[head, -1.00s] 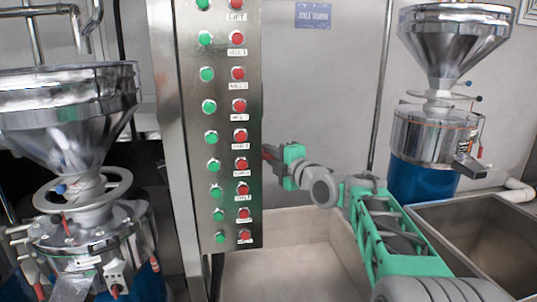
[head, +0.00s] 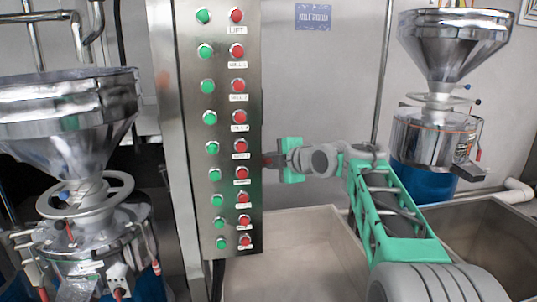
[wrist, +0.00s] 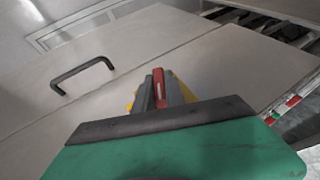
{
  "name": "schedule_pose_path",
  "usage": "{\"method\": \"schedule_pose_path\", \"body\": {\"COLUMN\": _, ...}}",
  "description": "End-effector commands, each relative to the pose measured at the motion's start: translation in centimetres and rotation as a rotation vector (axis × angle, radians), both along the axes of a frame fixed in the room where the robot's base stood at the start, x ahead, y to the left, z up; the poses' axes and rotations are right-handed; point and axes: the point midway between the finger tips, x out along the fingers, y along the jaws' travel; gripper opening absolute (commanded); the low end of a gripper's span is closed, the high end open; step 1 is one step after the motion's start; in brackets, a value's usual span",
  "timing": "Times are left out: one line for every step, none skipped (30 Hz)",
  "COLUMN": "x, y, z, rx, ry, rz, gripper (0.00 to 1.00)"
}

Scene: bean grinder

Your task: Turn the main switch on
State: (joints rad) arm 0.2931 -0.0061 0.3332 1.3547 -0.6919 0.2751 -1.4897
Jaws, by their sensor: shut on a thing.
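The main switch is a red handle (wrist: 159,88) with yellow behind it, on the grey side face of the control cabinet. In the wrist view it stands between the dark fingers of my gripper (wrist: 158,92), which is shut on it. In the head view my gripper (head: 272,160) is at the right edge of the cabinet's button panel (head: 221,130). The switch is mostly hidden there.
Green and red buttons run down the panel; some show at the wrist view's right edge (wrist: 280,115). A black handle (wrist: 82,72) sticks out of the cabinet. Grinders stand left (head: 65,120) and right (head: 440,90). A basin (head: 480,240) lies at the right.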

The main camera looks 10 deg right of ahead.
Motion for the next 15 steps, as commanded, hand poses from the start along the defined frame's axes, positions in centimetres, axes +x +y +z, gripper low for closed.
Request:
{"method": "schedule_pose_path", "body": {"x": 0.09, "y": 0.03, "z": 0.91, "rx": 0.0, "ry": 0.047, "rz": 0.001, "gripper": 0.0}}
{"method": "schedule_pose_path", "body": {"x": 0.11, "y": 0.02, "z": 1.02, "rx": 0.0, "ry": 0.074, "rz": 0.001, "gripper": 0.0}}
{"method": "schedule_pose_path", "body": {"x": 0.13, "y": 0.01, "z": 1.03, "rx": 0.001, "ry": 0.114, "rz": 0.001, "gripper": 0.0}}
{"method": "schedule_pose_path", "body": {"x": 0.13, "y": -0.01, "z": 1.11, "rx": 0.0, "ry": 0.142, "rz": 0.0, "gripper": 0.0}}
{"method": "schedule_pose_path", "body": {"x": 0.15, "y": -0.02, "z": 1.14, "rx": 0.0, "ry": 0.171, "rz": 0.0, "gripper": 0.0}}
{"method": "schedule_pose_path", "body": {"x": 0.15, "y": 0.0, "z": 1.21, "rx": 0.0, "ry": 0.209, "rz": 0.001, "gripper": 0.0}}
{"method": "schedule_pose_path", "body": {"x": 0.17, "y": 0.0, "z": 1.23, "rx": 0.001, "ry": 0.238, "rz": 0.001, "gripper": 0.0}}
{"method": "schedule_pose_path", "body": {"x": 0.15, "y": 0.01, "z": 1.24, "rx": 0.0, "ry": 0.267, "rz": 0.001, "gripper": 0.0}}
{"method": "schedule_pose_path", "body": {"x": 0.18, "y": 0.01, "z": 1.25, "rx": 0.0, "ry": 0.305, "rz": 0.001, "gripper": 0.0}}
{"method": "schedule_pose_path", "body": {"x": 0.18, "y": 0.01, "z": 1.2, "rx": 0.0, "ry": 0.334, "rz": 0.001, "gripper": 0.0}}
{"method": "schedule_pose_path", "body": {"x": 0.21, "y": 0.01, "z": 1.11, "rx": 0.0, "ry": 0.36, "rz": 0.001, "gripper": 0.0}}
{"method": "schedule_pose_path", "body": {"x": 0.2, "y": 0.05, "z": 0.78, "rx": 0.002, "ry": 0.392, "rz": 0.003, "gripper": 0.0}}
{"method": "schedule_pose_path", "body": {"x": 0.22, "y": 0.05, "z": 0.64, "rx": 0.002, "ry": 0.411, "rz": 0.003, "gripper": 0.0}}
{"method": "schedule_pose_path", "body": {"x": 0.25, "y": 0.07, "z": 0.54, "rx": 0.003, "ry": 0.428, "rz": 0.003, "gripper": 0.0}}
{"method": "schedule_pose_path", "body": {"x": 0.25, "y": 0.11, "z": 0.36, "rx": 0.004, "ry": 0.451, "rz": 0.004, "gripper": 0.0}}
